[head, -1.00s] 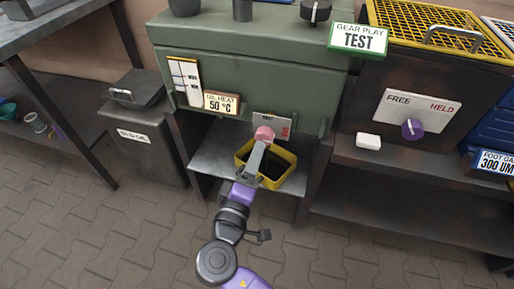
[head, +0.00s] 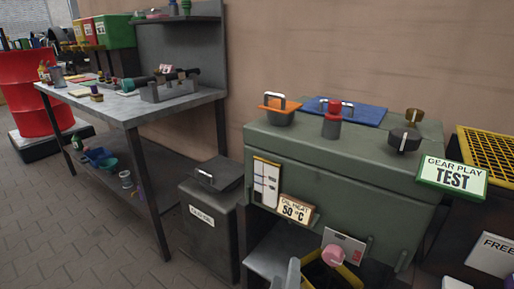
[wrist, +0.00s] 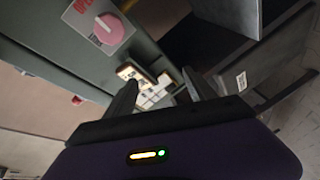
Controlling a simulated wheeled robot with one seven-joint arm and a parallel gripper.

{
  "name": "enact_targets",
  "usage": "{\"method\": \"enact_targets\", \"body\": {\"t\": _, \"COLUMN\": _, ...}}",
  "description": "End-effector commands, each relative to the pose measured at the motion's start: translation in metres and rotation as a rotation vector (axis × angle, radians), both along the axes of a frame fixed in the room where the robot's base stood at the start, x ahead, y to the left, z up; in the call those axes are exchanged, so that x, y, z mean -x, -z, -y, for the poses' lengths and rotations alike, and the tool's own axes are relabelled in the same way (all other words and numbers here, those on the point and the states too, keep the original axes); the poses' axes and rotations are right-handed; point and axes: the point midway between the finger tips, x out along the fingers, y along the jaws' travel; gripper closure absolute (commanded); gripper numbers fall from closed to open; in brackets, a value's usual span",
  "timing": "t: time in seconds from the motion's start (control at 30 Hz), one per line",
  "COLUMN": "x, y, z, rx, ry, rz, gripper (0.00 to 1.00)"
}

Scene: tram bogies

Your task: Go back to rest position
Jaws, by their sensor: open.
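My gripper shows in the wrist view (wrist: 160,100) with its two dark fingers apart and nothing between them. In the head view only a grey part of my gripper (head: 293,274) shows at the bottom edge, in front of the green cabinet (head: 345,185). A pink knob (head: 333,255) on a pale plate sits low on the cabinet's front. The knob also shows in the wrist view (wrist: 109,29), at upper left, clear of the fingers. Most of my arm is out of the head view.
A yellow bin (head: 318,274) stands under the knob. A grey lidded bin (head: 211,222) is left of the cabinet. A workbench (head: 135,104) with parts is further left, near a red drum (head: 25,92). Paved floor (head: 75,235) is free at lower left.

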Motion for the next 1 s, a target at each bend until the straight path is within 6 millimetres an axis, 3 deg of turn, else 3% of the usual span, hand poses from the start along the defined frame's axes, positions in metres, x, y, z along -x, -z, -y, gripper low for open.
{"method": "enact_targets", "body": {"t": 0.2, "x": 0.047, "y": 0.035, "z": -0.013, "rx": -0.240, "ry": -0.215, "rz": -0.048, "gripper": 0.36}}
{"method": "enact_targets", "body": {"t": 0.4, "x": 0.115, "y": 0.044, "z": -0.004, "rx": -0.500, "ry": -0.337, "rz": -0.055, "gripper": 0.36}}
{"method": "enact_targets", "body": {"t": 0.57, "x": 0.172, "y": 0.032, "z": 0.018, "rx": -0.700, "ry": -0.368, "rz": -0.024, "gripper": 0.36}}
{"method": "enact_targets", "body": {"t": 0.8, "x": 0.250, "y": 0.000, "z": 0.064, "rx": -0.941, "ry": -0.317, "rz": 0.045, "gripper": 0.36}}
{"method": "enact_targets", "body": {"t": 1.0, "x": 0.304, "y": -0.022, "z": 0.101, "rx": -1.063, "ry": -0.217, "rz": 0.078, "gripper": 0.36}}
